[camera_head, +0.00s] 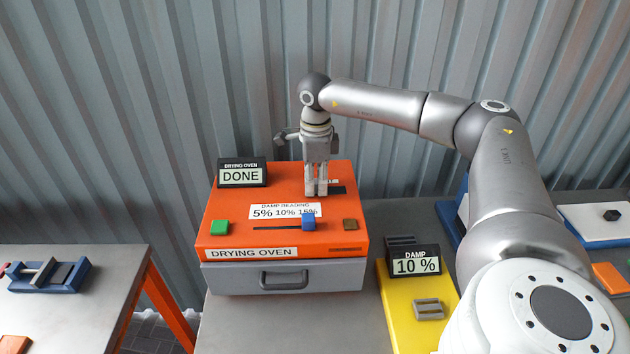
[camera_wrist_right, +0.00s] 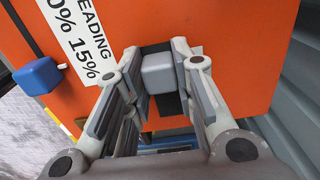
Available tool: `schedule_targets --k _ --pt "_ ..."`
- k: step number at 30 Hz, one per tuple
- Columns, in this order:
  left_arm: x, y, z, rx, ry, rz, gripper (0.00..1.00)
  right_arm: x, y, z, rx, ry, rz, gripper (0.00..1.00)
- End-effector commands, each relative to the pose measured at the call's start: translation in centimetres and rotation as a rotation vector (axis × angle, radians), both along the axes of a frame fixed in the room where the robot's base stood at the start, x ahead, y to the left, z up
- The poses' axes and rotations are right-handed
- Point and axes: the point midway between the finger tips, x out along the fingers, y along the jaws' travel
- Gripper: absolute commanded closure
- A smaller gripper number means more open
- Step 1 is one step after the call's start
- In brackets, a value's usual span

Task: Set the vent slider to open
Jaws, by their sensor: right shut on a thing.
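The orange drying oven (camera_head: 230,205) stands on the bench. My right gripper (camera_head: 316,193) reaches down from above onto the back right of its top. In the right wrist view, the gripper (camera_wrist_right: 160,62) has its fingers on either side of a grey block, the vent slider knob (camera_wrist_right: 157,75), and is shut on it. The knob sits on a black slot (camera_wrist_right: 170,104); the slot's right end (camera_head: 338,189) shows beside the fingers in the head view. The fingers hide the knob there, and the small label behind them is mostly covered. My left gripper is not in view.
On the oven top are a green button (camera_head: 219,227), a blue slider knob (camera_head: 308,222) and a brown button (camera_head: 350,224). A display reading DONE (camera_head: 241,173) stands at the back left. A yellow damp meter (camera_head: 412,325) reading 10 % lies to the right. A grey corrugated wall (camera_head: 200,80) rises behind.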

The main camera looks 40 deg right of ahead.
Motion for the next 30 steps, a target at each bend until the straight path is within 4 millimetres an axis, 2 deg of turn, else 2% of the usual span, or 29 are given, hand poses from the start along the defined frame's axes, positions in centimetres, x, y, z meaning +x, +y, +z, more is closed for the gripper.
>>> schedule_targets --k 9,18,19,24,30 --pt "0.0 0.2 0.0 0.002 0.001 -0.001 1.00 -2.6 -3.1 0.0 0.000 0.001 -0.002 1.00" --pt "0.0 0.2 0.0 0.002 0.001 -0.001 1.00 -2.8 -3.4 0.0 -0.003 0.003 -0.002 1.00" --pt "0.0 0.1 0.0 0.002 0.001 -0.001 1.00 -2.8 -3.4 0.0 -0.003 0.003 -0.002 0.74" --pt "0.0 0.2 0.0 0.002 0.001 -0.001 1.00 -2.8 -3.4 0.0 -0.003 0.001 -0.001 0.54" --pt "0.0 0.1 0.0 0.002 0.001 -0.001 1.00 -2.7 -3.3 0.0 -0.001 0.001 0.000 0.54"
